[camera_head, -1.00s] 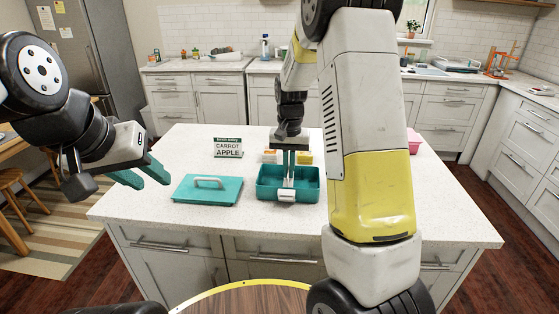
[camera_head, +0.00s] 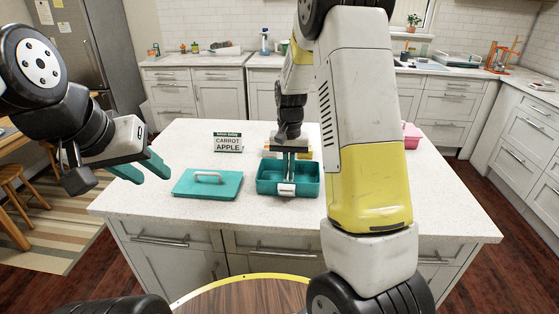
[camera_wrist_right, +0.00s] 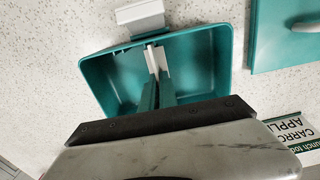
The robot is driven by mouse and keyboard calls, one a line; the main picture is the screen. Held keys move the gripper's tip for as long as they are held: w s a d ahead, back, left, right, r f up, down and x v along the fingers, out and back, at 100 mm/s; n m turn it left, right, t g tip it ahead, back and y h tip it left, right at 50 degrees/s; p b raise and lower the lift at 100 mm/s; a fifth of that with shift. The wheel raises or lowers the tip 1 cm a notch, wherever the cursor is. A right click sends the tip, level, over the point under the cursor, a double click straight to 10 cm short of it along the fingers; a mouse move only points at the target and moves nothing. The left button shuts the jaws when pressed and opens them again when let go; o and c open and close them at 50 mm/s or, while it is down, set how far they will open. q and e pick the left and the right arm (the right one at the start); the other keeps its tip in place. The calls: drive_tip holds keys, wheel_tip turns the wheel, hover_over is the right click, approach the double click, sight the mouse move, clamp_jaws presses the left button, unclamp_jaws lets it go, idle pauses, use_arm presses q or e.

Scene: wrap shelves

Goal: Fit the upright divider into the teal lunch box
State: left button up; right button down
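The teal lunch box (camera_head: 306,189) stands open on the island, with a white latch on its front wall; it also shows in the wrist view (camera_wrist_right: 213,62). My right gripper (camera_head: 290,178) points down into the box, its fingertips inside the walls. In the right wrist view its two teal fingers (camera_wrist_right: 158,84) are shut on the white divider (camera_wrist_right: 156,60), which stands inside the box near the latch-side wall. The divider's lower edge and its seat are hidden. My left gripper (camera_head: 148,176) is open and empty, left of the box and above the island's left edge.
The teal lid (camera_head: 208,188) with a white handle lies left of the box. A sign reading CARROT APPLE (camera_head: 228,142) stands behind it. Yellow items behind the box are partly hidden by my arm. A pink container (camera_head: 412,136) stands at right.

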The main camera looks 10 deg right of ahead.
drive_tip(key=shift+f, duration=0.45)
drive_tip(key=c, duration=1.6)
unclamp_jaws()
drive_tip(key=shift+r, duration=0.1)
wheel_tip(320, 180, up, 7)
drive_tip(key=shift+f, duration=0.1)
drive_tip(key=shift+r, duration=0.4)
